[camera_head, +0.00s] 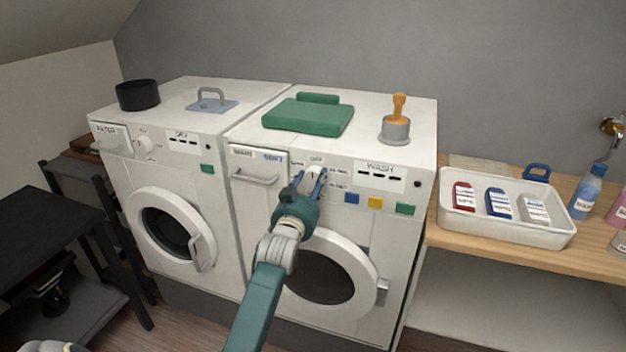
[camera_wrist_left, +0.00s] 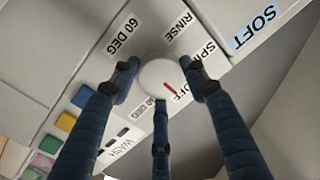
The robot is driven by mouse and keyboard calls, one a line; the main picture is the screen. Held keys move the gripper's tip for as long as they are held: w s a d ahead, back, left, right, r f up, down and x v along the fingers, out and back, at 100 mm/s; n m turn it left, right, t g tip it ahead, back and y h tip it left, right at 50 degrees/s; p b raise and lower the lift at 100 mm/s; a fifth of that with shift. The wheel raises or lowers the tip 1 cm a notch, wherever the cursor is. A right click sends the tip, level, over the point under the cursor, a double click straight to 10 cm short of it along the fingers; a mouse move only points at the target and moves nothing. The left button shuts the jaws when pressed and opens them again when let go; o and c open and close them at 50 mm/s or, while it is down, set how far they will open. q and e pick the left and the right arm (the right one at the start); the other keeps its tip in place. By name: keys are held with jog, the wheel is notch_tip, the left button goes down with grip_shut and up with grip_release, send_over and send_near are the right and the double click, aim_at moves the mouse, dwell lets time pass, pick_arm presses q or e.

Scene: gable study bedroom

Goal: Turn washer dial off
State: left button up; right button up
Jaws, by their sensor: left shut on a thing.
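The washer (camera_head: 410,250) is the right-hand white machine, with WASH on its front panel. Its round white dial (camera_wrist_left: 158,76) has a red pointer mark and is ringed by labels such as 60 DEG, RINSE and SPIN. The mark points to the lower right in the left wrist view, toward a partly hidden label that seems to read OFF. My left gripper (camera_head: 311,180) is at the panel, its blue fingers shut around the dial; it also shows in the left wrist view (camera_wrist_left: 160,88). In the head view the fingers partly hide the dial. My right gripper is not in view.
The dryer (camera_head: 170,179) stands left of the washer. A SOFT drawer with a handle (camera_head: 254,178) is left of the dial; blue, yellow and green buttons (camera_head: 375,203) are right of it. A green folded cloth (camera_head: 308,117) lies on top. A white tray (camera_head: 505,230) stands at right.

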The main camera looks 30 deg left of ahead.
pick_arm(q)
jog(key=shift+f+n, duration=0.3)
jog(key=shift+f, duration=0.15)
jog(key=o, duration=1)
jog(key=shift+o, duration=0.9)
jog(key=shift+a+r, duration=0.1)
jog(key=shift+a, duration=0.05)
jog(key=shift+s+r, duration=0.1)
jog(key=shift+s+d, duration=0.2)
jog(key=shift+s, duration=0.05)
jog(key=v, duration=1.1)
jog(key=shift+s, duration=0.15)
